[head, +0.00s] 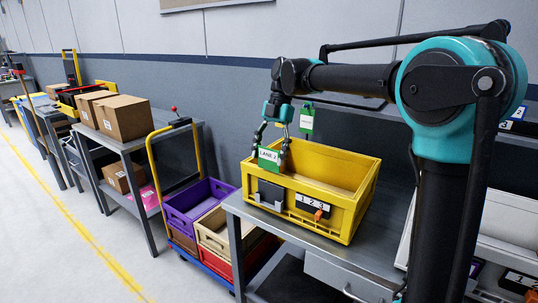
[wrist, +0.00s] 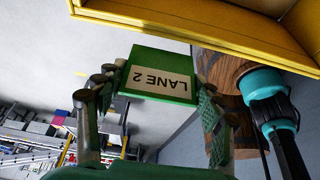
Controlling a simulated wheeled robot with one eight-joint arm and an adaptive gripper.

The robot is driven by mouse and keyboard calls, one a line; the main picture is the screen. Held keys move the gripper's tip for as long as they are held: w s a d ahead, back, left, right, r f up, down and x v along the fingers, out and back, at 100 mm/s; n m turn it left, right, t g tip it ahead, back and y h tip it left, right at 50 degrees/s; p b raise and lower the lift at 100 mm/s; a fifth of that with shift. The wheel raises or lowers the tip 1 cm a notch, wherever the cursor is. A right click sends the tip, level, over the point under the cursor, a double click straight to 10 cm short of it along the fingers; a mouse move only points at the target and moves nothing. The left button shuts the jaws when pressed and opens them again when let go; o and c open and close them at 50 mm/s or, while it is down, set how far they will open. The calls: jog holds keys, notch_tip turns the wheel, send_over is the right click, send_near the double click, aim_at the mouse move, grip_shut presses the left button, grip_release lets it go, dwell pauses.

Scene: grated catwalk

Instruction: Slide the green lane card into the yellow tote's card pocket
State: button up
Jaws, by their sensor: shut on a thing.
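The green lane card (head: 269,157), with a white label reading LANE 2, is held in my gripper (head: 271,149). It also shows in the wrist view (wrist: 163,62), between the two fingers. The yellow tote (head: 345,206) stands on a grey metal table. A black card pocket (head: 271,193) is on the left of its front face. My gripper is shut on the card, above the tote's front rim and above the pocket, with a gap between card and pocket. In the wrist view the tote's yellow edge (wrist: 180,32) crosses the top. The pocket's slot is too small to make out.
A number plate reading 1 2 3 (head: 312,204) with an orange part is right of the pocket. Another green tag (head: 307,121) hangs behind the tote. Purple (head: 185,208), tan and red crates stand left of the grey table (head: 268,226). Cardboard boxes sit farther left.

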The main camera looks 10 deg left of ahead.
aim_at(269, 167)
jog(key=shift+w+f, duration=0.1)
jog(key=shift+f, duration=2.3)
jog(key=shift+f, duration=0.55)
jog(key=o, duration=1.1)
jog(key=shift+o, duration=0.4)
jog(key=shift+o, duration=0.6)
